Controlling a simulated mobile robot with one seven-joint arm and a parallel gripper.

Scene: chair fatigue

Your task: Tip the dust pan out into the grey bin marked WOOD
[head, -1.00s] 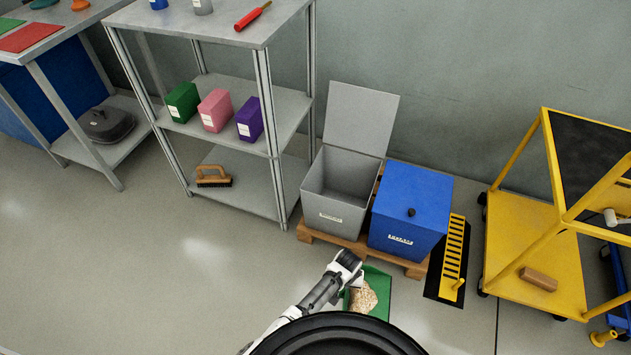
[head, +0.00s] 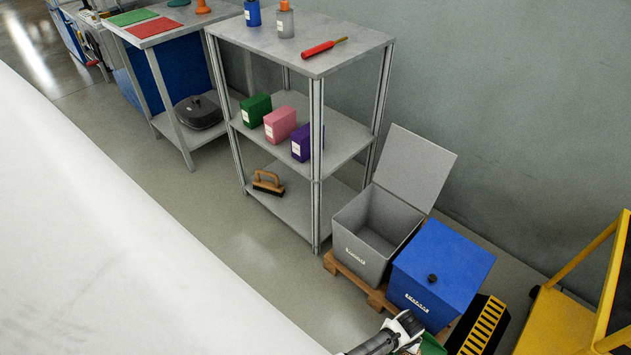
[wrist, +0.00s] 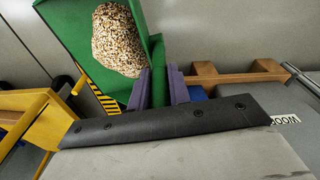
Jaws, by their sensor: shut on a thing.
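The green dust pan (wrist: 75,40) holds a heap of pale wood chips (wrist: 118,40) in the wrist view. My gripper (wrist: 163,88), with purple fingers, is shut on the pan at its near end. In the head view only a sliver of the pan (head: 433,346) shows at the bottom edge beside my white wrist; the fingers are hidden there. The grey bin (head: 361,252) stands with its lid (head: 416,165) raised, and its visible inside looks empty. Its WOOD label (wrist: 284,120) shows at the right of the wrist view. The pan is outside the bin, in front of the blue bin.
A blue bin (head: 441,270) with a closed lid and black knob stands right of the grey one; both are on a wooden pallet (head: 350,278). A yellow-barred item (head: 483,325) and yellow cart (head: 560,320) are farther right. A shelf rack (head: 315,190) stands left.

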